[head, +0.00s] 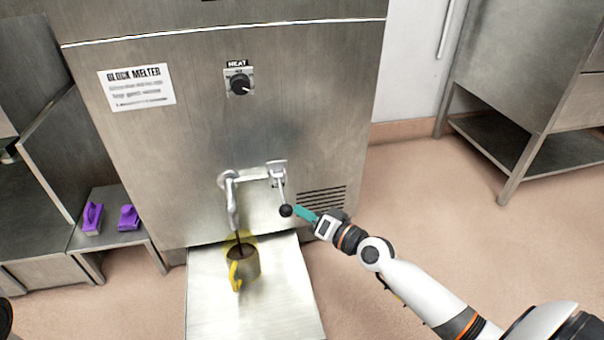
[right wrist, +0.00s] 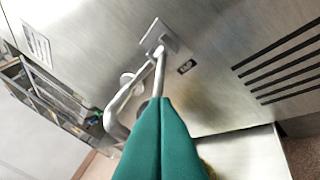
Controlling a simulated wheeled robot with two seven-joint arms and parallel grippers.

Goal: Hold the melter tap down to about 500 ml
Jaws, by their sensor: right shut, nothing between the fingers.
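The block melter (head: 300,110) has a curved tap spout (head: 232,200) on its front, also in the right wrist view (right wrist: 118,108). The tap lever (head: 281,190) points down and ends in a black knob (head: 286,211). A dark brown stream (head: 239,240) runs from the spout into a yellow jug (head: 236,273) below. Brown liquid shows inside the jug; I cannot read its level. My right gripper (head: 299,211), with teal fingers, is shut and empty, its tips at the knob. In the right wrist view, the fingers (right wrist: 165,100) cover the lever's lower end. My left gripper is out of view.
The jug stands on a metal shelf (head: 290,290) in front of the melter. A dial labelled HEAT (head: 239,83) and a printed notice (head: 137,87) are above. Two purple objects (head: 93,218) sit on a low shelf at left. A steel table (head: 530,120) stands at right.

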